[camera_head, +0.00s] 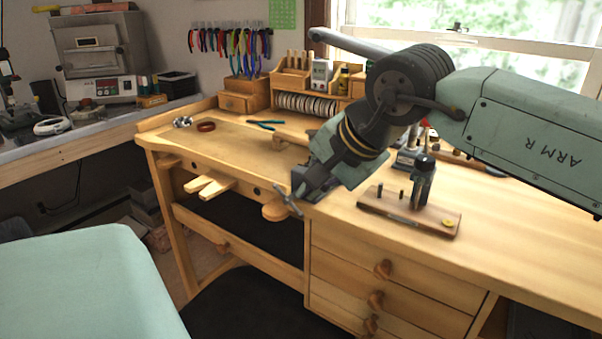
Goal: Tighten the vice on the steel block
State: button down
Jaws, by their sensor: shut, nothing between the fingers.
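A small dark metal vice (300,183) sits at the front edge of the wooden bench, left of centre. Its metal cross-bar handle (288,200) sticks out toward the front. My arm reaches in from the right, and my gripper (322,180) points down at the vice, partly overlapping it in the picture. The gripper is shut with nothing held. I cannot tell whether it touches the vice or its handle. The steel block and the vice jaws cannot be made out behind my gripper.
Wooden pegs (209,187) jut from the front edge. Drawers (385,290) are below.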

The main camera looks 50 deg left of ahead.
aim_at(295, 206)
jog(key=p+x, duration=0.1)
jog(key=x, duration=0.4)
jog(key=shift+a+f, duration=0.2)
jog(key=shift+f, duration=0.05)
